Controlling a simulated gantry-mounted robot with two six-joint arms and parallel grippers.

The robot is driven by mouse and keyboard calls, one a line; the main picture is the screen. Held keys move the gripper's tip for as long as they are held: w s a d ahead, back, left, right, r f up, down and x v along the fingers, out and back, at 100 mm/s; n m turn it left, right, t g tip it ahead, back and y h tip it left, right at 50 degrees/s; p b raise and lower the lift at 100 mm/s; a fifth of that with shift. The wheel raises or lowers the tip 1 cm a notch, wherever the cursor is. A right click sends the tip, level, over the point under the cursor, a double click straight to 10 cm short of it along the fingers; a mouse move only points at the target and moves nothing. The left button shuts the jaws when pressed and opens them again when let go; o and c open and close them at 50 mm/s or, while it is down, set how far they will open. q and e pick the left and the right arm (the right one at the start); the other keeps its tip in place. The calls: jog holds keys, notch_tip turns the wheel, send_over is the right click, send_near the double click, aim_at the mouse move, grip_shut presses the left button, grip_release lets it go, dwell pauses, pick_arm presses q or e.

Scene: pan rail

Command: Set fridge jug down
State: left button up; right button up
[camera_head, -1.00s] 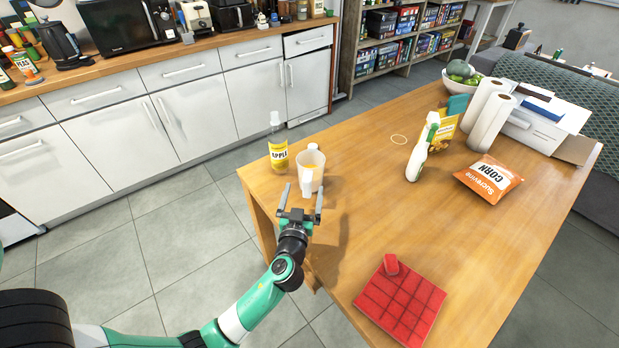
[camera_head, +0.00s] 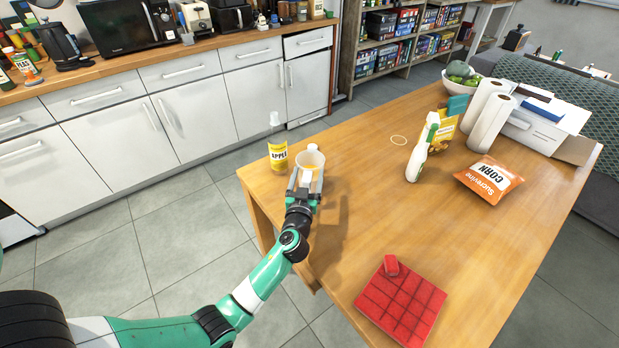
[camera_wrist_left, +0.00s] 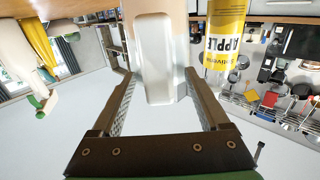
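The fridge jug (camera_head: 313,159), pale and translucent with something yellowish inside, stands upright at the near left part of the wooden table (camera_head: 360,235). Its white handle (camera_wrist_left: 155,60) faces my left gripper (camera_head: 305,184). In the left wrist view, the two fingers of my left gripper (camera_wrist_left: 160,105) are spread on either side of the handle, with a gap on each side. The gripper is open and not closed on it. A thin pale ring (camera_head: 398,140) is marked on the table to the right of the jug. My right gripper is not in view.
A yellow apple bottle (camera_head: 278,155) stands close beside the jug on the left. A red tile mat (camera_head: 401,303) lies at the front. The table between is clear.

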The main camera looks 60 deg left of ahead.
pick_arm(q)
grip_shut()
dwell(1.1)
